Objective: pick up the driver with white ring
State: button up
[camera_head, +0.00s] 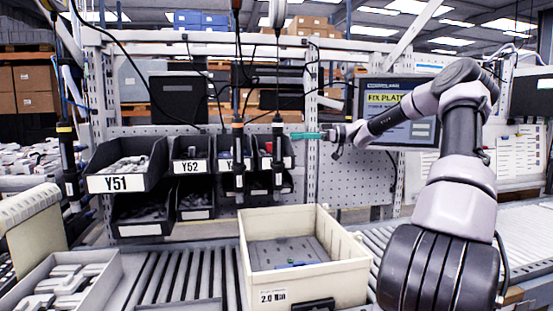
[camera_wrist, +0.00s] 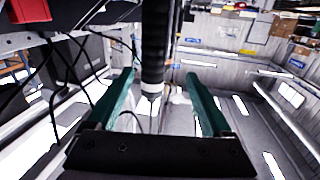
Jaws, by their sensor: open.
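Three dark drivers hang on cables in the head view: one at the far left (camera_head: 68,150) with an orange-yellow band, one in the middle (camera_head: 238,150), and one at the right (camera_head: 277,150) with a pale ring near its top. My gripper (camera_head: 293,135) has teal fingers, points left, and is just right of the right driver at about its upper body. In the wrist view, my open gripper (camera_wrist: 160,75) has this driver (camera_wrist: 153,45) lined up between its fingers, left of centre. A whitish ring shows on it there. Nothing is gripped.
Black bins labelled Y51 (camera_head: 115,183) and Y52 (camera_head: 190,167) stand behind the drivers. A cream crate (camera_head: 345,268) sits on the roller conveyor below. A monitor (camera_head: 412,135) is behind my arm. Cables hang above the drivers.

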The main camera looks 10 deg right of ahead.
jog(key=w+a, duration=0.3)
jog(key=a, duration=0.7)
jog(key=shift+f, duration=0.2)
grip_shut()
dwell(1.2)
